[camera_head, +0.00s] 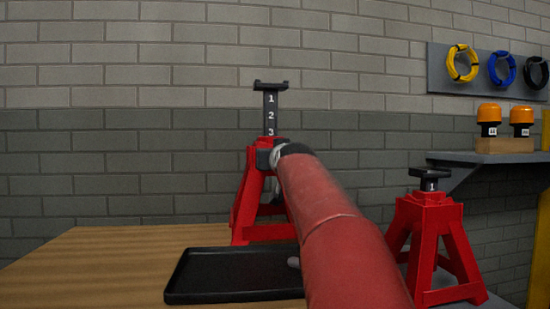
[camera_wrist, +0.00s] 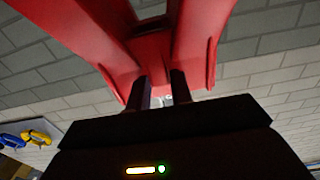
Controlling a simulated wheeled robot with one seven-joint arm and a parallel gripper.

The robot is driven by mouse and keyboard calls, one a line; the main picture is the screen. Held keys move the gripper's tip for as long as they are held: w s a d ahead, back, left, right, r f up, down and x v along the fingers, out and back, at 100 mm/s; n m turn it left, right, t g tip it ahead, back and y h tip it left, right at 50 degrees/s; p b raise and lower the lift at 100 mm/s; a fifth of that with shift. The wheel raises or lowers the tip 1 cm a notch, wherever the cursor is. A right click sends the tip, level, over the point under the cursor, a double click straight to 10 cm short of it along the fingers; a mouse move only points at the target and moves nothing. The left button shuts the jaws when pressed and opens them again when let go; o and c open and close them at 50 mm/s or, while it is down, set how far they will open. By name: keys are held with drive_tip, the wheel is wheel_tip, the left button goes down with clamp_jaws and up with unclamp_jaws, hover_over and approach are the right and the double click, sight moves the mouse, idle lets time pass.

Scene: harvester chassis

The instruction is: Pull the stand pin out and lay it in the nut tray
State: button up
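A red stand (camera_head: 252,200) with a black numbered post (camera_head: 270,110) stands on the wooden table, behind my red arm. My gripper (camera_wrist: 160,92) is up against this stand, its two dark fingers apart and pointing at the red frame. A small pale grey thing shows between the fingers in the wrist view; it may be the stand pin, but I cannot make out its shape or whether the fingers press on it. In the head view my arm hides the fingertips and any pin. The black tray (camera_head: 180,286) lies flat in front of the stand, its right end hidden by my arm.
A second, shorter red stand (camera_head: 432,225) is at the right. A shelf (camera_head: 470,157) holds two orange-topped lamps (camera_head: 505,115) on a wooden block. Yellow, blue and black coils hang on a wall panel (camera_head: 440,75). The table's left part (camera_head: 90,265) is clear.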

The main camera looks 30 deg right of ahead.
clamp_jaws()
drive_tip(key=shift+s, duration=0.2)
drive_tip(key=b+v, duration=0.3)
drive_tip(key=v, duration=0.5)
idle(0.7)
drive_tip(key=shift+a, duration=0.1)
idle(0.5)
